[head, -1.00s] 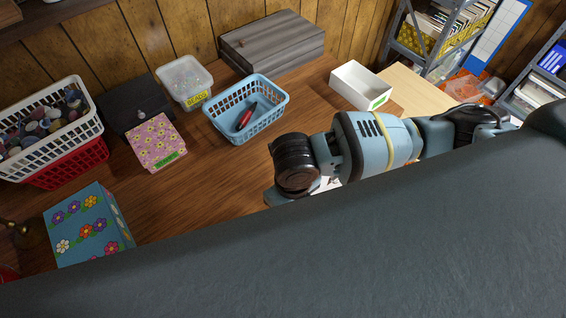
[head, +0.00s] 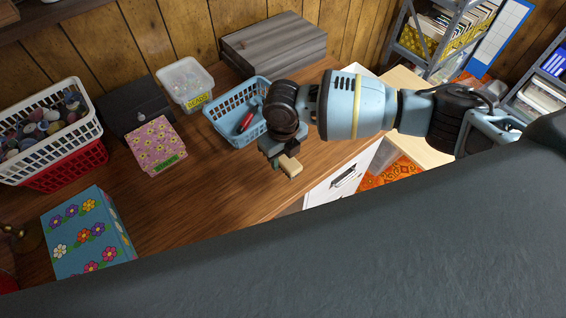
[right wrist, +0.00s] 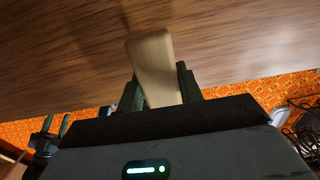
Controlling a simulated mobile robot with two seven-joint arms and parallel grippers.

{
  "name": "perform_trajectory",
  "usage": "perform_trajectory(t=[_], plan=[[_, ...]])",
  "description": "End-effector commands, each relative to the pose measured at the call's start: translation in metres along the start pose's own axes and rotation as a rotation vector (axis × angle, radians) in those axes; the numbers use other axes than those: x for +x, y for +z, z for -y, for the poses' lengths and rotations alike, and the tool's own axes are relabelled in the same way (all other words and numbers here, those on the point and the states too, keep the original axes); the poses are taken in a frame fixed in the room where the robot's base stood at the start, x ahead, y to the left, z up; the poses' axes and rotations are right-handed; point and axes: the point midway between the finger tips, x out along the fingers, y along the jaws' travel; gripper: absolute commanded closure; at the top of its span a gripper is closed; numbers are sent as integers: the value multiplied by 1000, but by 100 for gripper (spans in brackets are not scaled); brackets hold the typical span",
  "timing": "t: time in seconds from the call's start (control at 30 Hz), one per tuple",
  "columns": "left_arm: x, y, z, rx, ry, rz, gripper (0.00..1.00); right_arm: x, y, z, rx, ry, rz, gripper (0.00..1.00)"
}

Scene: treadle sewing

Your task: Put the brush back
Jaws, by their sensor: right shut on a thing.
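The brush (head: 289,166) shows as a pale beige wooden piece between the fingers of my right gripper (head: 280,156). My right gripper is shut on it and holds it in front of the blue basket, over the wooden tabletop. In the right wrist view the brush (right wrist: 150,58) sticks out beyond the two dark green fingers, with the tabletop behind it. No bristles can be made out. My left gripper (right wrist: 57,126) shows small at the lower left of the right wrist view, its fingers apart and empty; it is not in the head view.
A light blue basket (head: 218,127) holding a red-handled thing (head: 246,121) stands just behind my right gripper. A pink floral box (head: 157,145), a clear tub (head: 184,80), a grey wooden box (head: 273,42) and a flowered blue box (head: 88,232) stand around. Front middle tabletop is clear.

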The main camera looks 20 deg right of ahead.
Motion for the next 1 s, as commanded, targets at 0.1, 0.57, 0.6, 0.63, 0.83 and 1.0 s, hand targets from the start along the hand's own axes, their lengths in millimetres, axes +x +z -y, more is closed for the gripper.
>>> perform_trajectory(t=[0.1, 0.57, 0.6, 0.63, 0.83, 1.0], plan=[[0, -2, 0, 0, 0, -3, 61, 11, -1, 0, 1, -1, -2, 85], [0, -3, 0, 0, -1, -5, 61, 35, -1, 0, 1, -1, -1, 85], [0, -2, 0, -1, -1, -4, 61, 36, -1, 0, 1, -1, -2, 85], [0, -1, 0, -1, -1, -2, 61, 37, -1, 0, 1, 0, -2, 85], [0, 0, 0, -3, 0, -1, 61, 38, -1, 0, 1, -1, -2, 48], [0, 0, -1, -4, 0, -1, 61, 38, -1, 0, 1, -1, -1, 42]])
